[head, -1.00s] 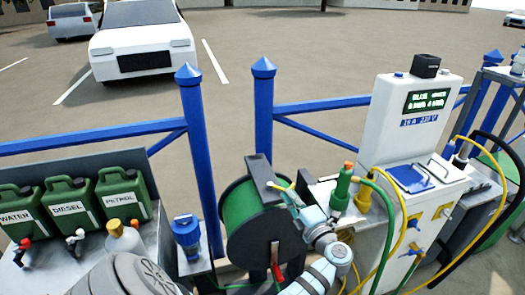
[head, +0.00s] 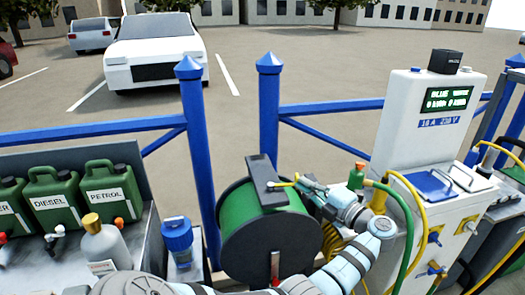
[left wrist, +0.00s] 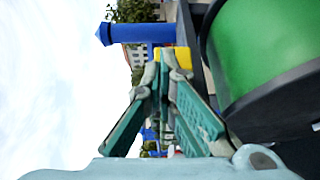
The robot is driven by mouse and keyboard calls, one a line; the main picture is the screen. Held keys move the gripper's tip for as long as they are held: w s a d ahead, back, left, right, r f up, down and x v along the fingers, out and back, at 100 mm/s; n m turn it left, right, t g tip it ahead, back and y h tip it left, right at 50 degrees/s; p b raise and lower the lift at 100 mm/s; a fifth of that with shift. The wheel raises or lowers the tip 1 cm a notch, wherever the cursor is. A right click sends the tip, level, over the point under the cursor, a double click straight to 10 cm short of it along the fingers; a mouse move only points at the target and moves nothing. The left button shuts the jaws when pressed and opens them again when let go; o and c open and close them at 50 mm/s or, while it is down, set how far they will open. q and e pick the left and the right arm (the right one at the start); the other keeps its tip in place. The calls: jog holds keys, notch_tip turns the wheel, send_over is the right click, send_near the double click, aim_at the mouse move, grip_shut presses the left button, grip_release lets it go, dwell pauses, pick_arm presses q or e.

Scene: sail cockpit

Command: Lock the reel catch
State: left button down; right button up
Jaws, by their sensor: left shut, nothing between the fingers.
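The reel has a green drum (head: 239,210) and a dark round flange (head: 262,248); part of it also shows at the right of the left wrist view (left wrist: 270,45). A dark upright bracket (head: 264,180) stands over its top, with a small yellow lever (head: 281,184) at its right side. My left gripper (head: 300,181) is shut and empty, close to the lever's right end. In the left wrist view its fingers (left wrist: 166,58) are together with a yellow part beyond the tips (left wrist: 183,58). I cannot tell whether they touch. My right gripper is out of view.
A white power post (head: 408,125) with hoses stands right of the reel. A blue fence post (head: 198,150) is behind.

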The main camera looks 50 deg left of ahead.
pick_arm(q)
jog(key=shift+a, duration=0.2)
dwell(0.6)
jog(key=shift+s+d, duration=0.1)
jog(key=w+d+b, duration=0.1)
jog(key=d+b, duration=0.2)
jog(key=d, duration=1)
jog(key=shift+w, duration=0.3)
jog(key=shift+a, duration=0.1)
